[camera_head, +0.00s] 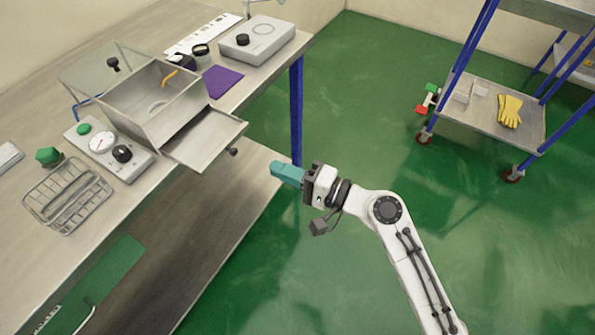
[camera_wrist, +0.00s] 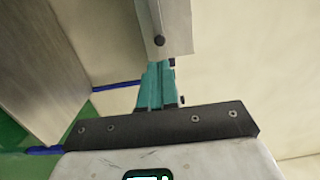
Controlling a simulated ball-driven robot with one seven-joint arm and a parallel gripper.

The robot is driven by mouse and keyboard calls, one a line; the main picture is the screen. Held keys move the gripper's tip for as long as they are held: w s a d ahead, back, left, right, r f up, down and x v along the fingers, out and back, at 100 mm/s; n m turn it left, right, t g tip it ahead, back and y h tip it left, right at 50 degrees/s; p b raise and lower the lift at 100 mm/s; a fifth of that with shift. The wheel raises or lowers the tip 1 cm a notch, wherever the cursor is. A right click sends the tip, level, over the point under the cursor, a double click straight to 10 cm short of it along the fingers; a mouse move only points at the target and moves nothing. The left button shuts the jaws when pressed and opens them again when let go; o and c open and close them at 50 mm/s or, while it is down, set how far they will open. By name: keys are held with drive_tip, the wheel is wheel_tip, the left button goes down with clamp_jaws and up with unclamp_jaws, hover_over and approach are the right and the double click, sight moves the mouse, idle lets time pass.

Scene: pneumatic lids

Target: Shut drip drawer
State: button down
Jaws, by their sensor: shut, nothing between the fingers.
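The drip drawer (camera_head: 207,139) is a shallow metal tray. It is pulled out from the base of the metal box (camera_head: 155,103) and overhangs the table's front edge. A dark knob (camera_head: 233,151) sits on its front face. In the wrist view a pale metal panel, apparently the drawer front (camera_wrist: 172,22), shows at the top with the dark knob (camera_wrist: 159,40). My gripper (camera_head: 275,170) has teal fingers, shut and empty, in front of and below the drawer, apart from it in the head view. In the wrist view my fingertips (camera_wrist: 159,66) appear just below the knob; the gap in depth is unclear.
The metal table (camera_head: 50,215) holds a gauge panel (camera_head: 108,150), a wire basket (camera_head: 68,195), a purple cloth (camera_head: 221,81) and a scale-like device (camera_head: 256,40). A blue table leg (camera_head: 296,110) stands behind my gripper. A wheeled cart (camera_head: 490,115) is at the right; the green floor between is clear.

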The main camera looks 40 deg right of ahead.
drive_tip(key=p, duration=0.2)
approach(230, 146)
drive_tip(key=x, duration=0.4)
drive_tip(key=shift+w+a, duration=0.1)
drive_tip(key=shift+a, duration=0.45)
drive_tip(key=x, duration=0.8)
drive_tip(key=shift+w+d+b, duration=0.3)
drive_tip(key=shift+w+b, duration=0.05)
drive_tip(key=shift+b, duration=0.05)
